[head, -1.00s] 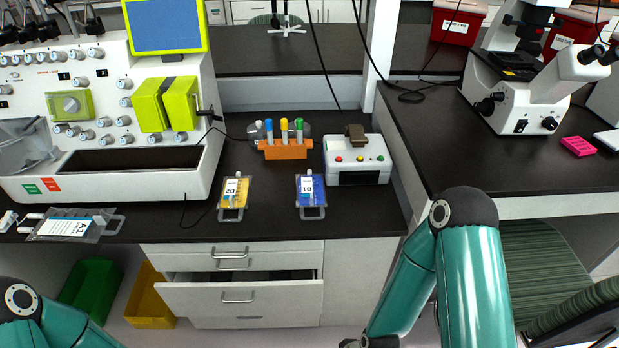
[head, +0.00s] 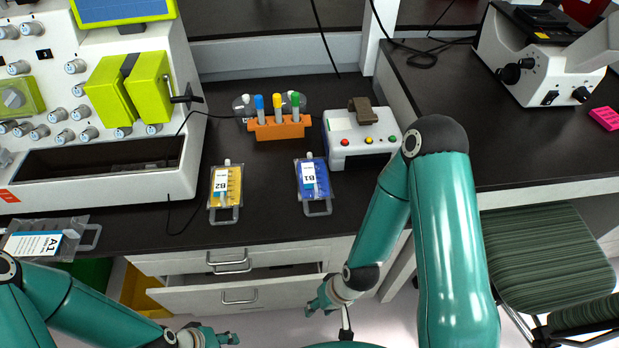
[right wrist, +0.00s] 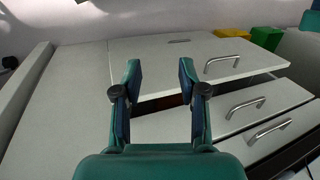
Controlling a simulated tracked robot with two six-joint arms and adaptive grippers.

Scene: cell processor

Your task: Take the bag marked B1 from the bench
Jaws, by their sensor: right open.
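The bag marked B1 (head: 312,182) is blue with a white label and a clear handle loop. It lies flat on the dark bench (head: 265,215), near the front edge. My right gripper (head: 318,304) is open and empty, below and in front of the bench edge, apart from the bag. In the right wrist view its two fingers (right wrist: 159,72) stand apart before the white cabinet front, and no bag shows there. My left gripper (head: 232,338) is low at the bottom of the head view, in front of the drawers. It is too small there to tell its opening.
A yellow bag marked B2 (head: 226,188) lies left of B1. An orange tube rack (head: 278,128) and a white device (head: 350,140) stand behind. The bag marked A1 (head: 45,243) lies at the left edge. A partly open drawer (head: 240,294) juts out below the bench.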

